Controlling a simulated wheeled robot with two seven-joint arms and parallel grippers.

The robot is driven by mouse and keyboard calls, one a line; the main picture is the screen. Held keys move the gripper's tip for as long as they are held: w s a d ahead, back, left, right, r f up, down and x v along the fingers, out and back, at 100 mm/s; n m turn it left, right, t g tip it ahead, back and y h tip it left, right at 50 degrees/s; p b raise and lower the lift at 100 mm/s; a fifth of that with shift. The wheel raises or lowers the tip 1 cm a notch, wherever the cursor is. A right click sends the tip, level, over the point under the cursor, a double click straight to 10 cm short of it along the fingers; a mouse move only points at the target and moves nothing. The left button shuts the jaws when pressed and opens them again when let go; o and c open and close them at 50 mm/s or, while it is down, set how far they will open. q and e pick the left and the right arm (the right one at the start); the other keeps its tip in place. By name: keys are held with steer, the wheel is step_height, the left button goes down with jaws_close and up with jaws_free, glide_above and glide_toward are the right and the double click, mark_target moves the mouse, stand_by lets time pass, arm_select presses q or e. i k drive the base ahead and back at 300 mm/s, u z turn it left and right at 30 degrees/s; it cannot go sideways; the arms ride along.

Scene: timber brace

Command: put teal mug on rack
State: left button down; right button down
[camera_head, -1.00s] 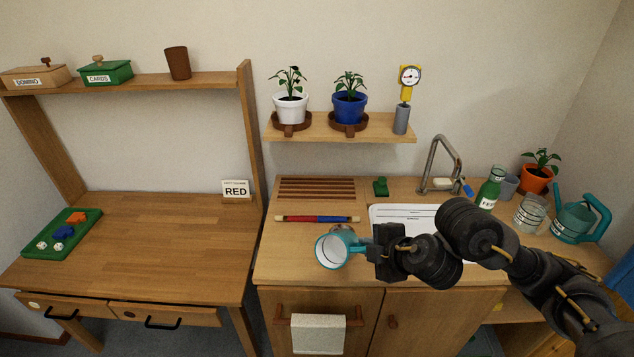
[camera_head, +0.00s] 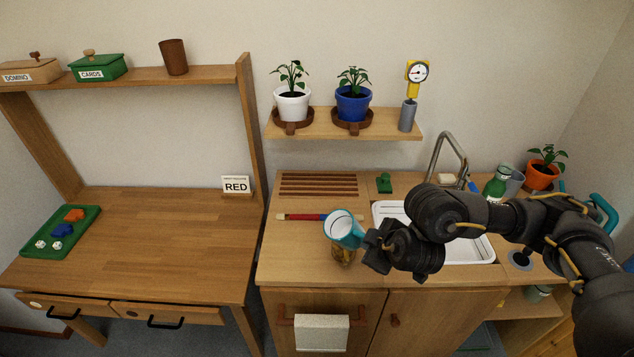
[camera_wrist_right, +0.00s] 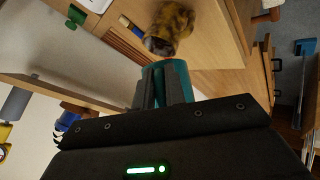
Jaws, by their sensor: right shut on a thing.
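The teal mug (camera_head: 350,232) with a pale inside is held above the wooden counter, tilted, its mouth facing up and left. My right gripper (camera_head: 368,245) is shut on it; in the right wrist view the mug (camera_wrist_right: 176,70) sits at the fingers (camera_wrist_right: 165,92). The rack appears to be the dark slatted strip (camera_head: 318,185) at the back left of the counter, beyond the mug and apart from it. Its slats show partly in the right wrist view (camera_wrist_right: 125,45). My left gripper is not in view.
A mottled yellow-brown thing (camera_head: 343,255) shows just below the mug, also in the right wrist view (camera_wrist_right: 172,25); I cannot tell what it is. A red and blue rod (camera_head: 305,216) lies before the slats. The white basin (camera_head: 476,250) is right, partly behind my arm.

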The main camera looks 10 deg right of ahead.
mark_target(343, 188)
steer(key=i, duration=0.85)
